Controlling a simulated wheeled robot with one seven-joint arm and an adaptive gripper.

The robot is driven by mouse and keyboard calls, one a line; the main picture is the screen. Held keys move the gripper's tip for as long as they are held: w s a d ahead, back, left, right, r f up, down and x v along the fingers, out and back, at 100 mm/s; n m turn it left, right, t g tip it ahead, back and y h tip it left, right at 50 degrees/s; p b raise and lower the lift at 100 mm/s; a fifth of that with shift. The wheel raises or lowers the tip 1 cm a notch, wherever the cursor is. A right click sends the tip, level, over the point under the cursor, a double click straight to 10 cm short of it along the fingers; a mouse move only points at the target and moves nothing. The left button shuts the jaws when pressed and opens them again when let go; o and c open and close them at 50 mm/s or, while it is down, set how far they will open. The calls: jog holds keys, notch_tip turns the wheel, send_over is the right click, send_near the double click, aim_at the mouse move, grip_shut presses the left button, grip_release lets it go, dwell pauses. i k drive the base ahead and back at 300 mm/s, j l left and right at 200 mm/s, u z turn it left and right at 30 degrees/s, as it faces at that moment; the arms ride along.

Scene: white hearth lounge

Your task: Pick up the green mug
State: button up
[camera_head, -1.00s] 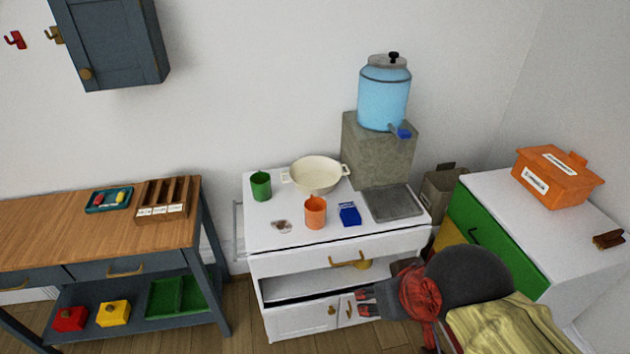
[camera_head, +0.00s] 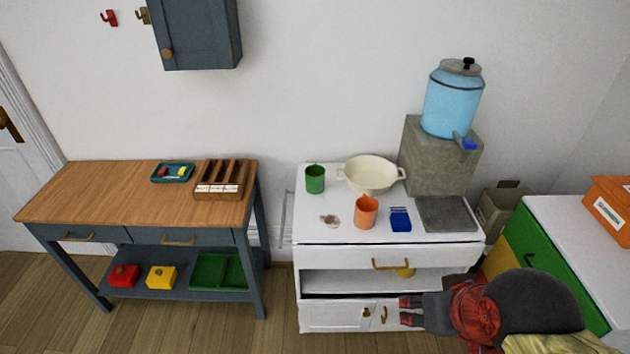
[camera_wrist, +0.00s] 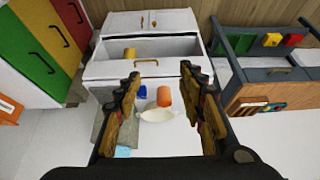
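The green mug (camera_head: 315,179) stands upright at the back left of the white cabinet top (camera_head: 320,233). In the head view my gripper (camera_head: 405,311) is low in front of the cabinet, to the right of the mug and well apart from it. In the wrist view my gripper (camera_wrist: 160,70) has its two fingers spread wide with nothing held between them. The green mug does not show in the wrist view; the right finger may hide it.
Around the mug are a cream pan (camera_head: 371,175), an orange mug (camera_head: 366,212), a blue box (camera_head: 400,219) and a brownish patch (camera_head: 329,220). A blue water dispenser (camera_head: 452,100) stands on a grey block at right. A wooden-topped table (camera_head: 120,195) stands left.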

aim_at(314, 175)
jog(key=i+j, duration=0.3)
jog(key=i, duration=0.15)
jog(key=i+j, duration=0.35)
jog(key=i, duration=0.15)
jog(key=i+j, duration=0.3)
jog(key=i, duration=0.15)
